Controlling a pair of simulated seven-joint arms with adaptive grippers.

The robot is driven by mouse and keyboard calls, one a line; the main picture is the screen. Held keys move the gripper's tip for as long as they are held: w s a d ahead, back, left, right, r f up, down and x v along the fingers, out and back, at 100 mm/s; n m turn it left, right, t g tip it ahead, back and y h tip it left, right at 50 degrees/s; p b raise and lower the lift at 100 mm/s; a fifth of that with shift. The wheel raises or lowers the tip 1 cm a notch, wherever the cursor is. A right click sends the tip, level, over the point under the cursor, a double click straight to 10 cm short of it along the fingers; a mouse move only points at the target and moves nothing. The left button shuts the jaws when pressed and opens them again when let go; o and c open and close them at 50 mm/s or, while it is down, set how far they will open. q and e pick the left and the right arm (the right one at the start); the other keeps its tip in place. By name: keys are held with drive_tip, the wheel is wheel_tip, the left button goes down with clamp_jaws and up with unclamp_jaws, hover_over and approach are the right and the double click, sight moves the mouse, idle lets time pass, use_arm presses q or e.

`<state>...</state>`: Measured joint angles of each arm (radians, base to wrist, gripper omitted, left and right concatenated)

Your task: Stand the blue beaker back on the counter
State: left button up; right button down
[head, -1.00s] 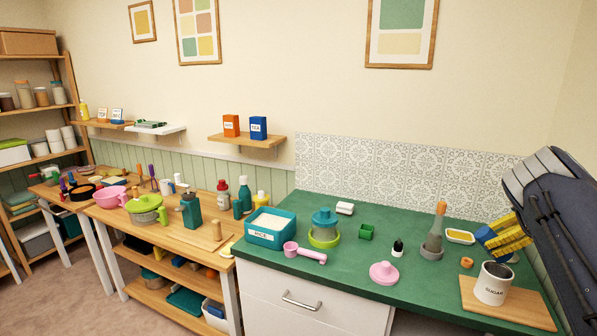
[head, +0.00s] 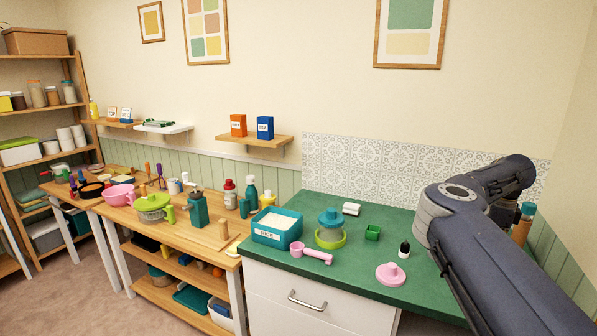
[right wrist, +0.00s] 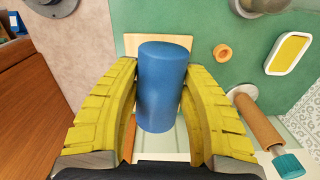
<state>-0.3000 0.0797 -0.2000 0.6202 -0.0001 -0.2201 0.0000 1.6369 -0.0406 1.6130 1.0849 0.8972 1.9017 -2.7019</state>
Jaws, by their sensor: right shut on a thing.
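The blue beaker (right wrist: 163,90) is a plain blue cylinder in the right wrist view. My right gripper (right wrist: 160,100) has its yellow, ribbed fingers shut on it, one on either side. The green counter (right wrist: 205,20) shows behind and below the beaker; I cannot tell the height of the gap or whether the beaker is upright. In the head view my dark right arm covers the right end of the green counter (head: 375,262), hiding the beaker and the right gripper. My left gripper is in neither current view.
Near the beaker are a wooden board (right wrist: 130,44), an orange ring (right wrist: 222,52), a yellow dish with a white rim (right wrist: 290,52) and a brown bottle with a teal cap (right wrist: 262,128). A pink lid (head: 390,274) and a small dark bottle (head: 404,250) stand left of my arm.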

drive_tip(key=h, duration=0.1)
drive_tip(key=g+h, duration=0.1)
drive_tip(key=f+g+h, duration=0.1)
drive_tip(key=shift+w+a+h, duration=0.2)
drive_tip(key=shift+a+h, duration=0.1)
drive_tip(key=shift+r+g+h, duration=0.1)
drive_tip(key=shift+g+h, duration=0.5)
drive_tip(key=shift+h, duration=0.2)
drive_tip(key=shift+s+d+r+g+h, duration=0.15)
drive_tip(key=shift+g+h, duration=0.25)
drive_tip(key=shift+h, duration=0.5)
drive_tip(key=shift+d+r+g+h, duration=0.2)
drive_tip(key=shift+r+g+h, duration=0.15)
drive_tip(key=shift+g+h, duration=0.45)
drive_tip(key=shift+s+d+r+g+h, duration=0.15)
drive_tip(key=shift+r+h, duration=0.1)
drive_tip(key=shift+h, duration=0.3)
drive_tip(key=shift+s+d+r+g+h, duration=0.15)
drive_tip(key=shift+r+h, duration=0.1)
drive_tip(key=shift+h, duration=0.3)
drive_tip(key=shift+d+g+h, duration=0.2)
drive_tip(key=shift+g+h, duration=0.2)
drive_tip(key=shift+h, duration=0.3)
drive_tip(key=shift+s+d+r+g+h, duration=0.15)
drive_tip(key=shift+r+h, duration=0.15)
drive_tip(key=shift+r, duration=0.3)
drive_tip(key=shift+s+d+r+g+h, duration=0.15)
drive_tip(key=shift+r+h, duration=0.15)
drive_tip(key=shift+r, duration=0.25)
drive_tip(key=shift+w, duration=0.1)
